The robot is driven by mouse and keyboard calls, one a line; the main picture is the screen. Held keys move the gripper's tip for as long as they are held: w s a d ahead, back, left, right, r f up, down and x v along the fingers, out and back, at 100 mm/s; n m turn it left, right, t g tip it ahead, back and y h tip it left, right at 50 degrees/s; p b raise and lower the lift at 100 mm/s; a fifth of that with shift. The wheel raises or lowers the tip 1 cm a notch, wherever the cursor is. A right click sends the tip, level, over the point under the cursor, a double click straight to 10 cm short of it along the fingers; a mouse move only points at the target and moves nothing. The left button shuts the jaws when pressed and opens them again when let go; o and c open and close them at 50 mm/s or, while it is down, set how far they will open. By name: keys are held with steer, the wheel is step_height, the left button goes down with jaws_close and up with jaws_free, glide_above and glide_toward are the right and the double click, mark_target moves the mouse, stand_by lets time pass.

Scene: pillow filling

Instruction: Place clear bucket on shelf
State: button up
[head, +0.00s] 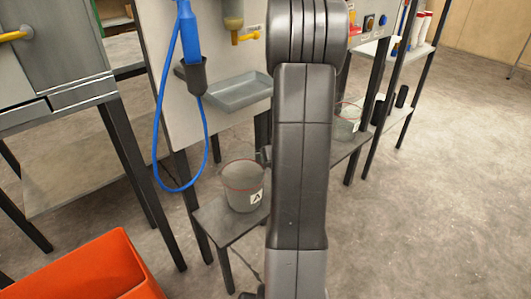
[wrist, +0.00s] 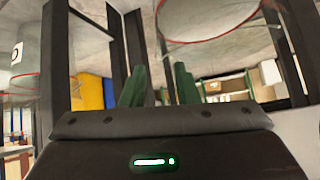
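A clear bucket (head: 242,187) with a thin red rim and a white letter label stands upright on the low shelf (head: 226,221), left of my arm in the head view. Another clear bucket (head: 347,122) stands farther back on the right, partly hidden by my arm. The wrist view shows one red-rimmed clear bucket (wrist: 205,38) at the top and another (wrist: 38,84) at the left edge. My gripper (wrist: 160,85) has its two green fingers apart, with no bucket visibly held between them. In the head view my arm hides most of the gripper.
A blue hose (head: 157,130) hangs in a loop left of the shelf. A grey tray (head: 241,92) sticks out from the panel above the bucket. An orange bin (head: 95,268) is at lower left. Dark shelf legs stand close around. Open floor (head: 445,180) lies to the right.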

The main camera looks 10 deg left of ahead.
steer(key=p+v, duration=0.1)
steer(key=v, duration=0.3)
steer(key=shift+s+d+r+p, duration=0.15)
steer(key=shift+s+r+p, duration=0.15)
steer(key=shift+p, duration=0.1)
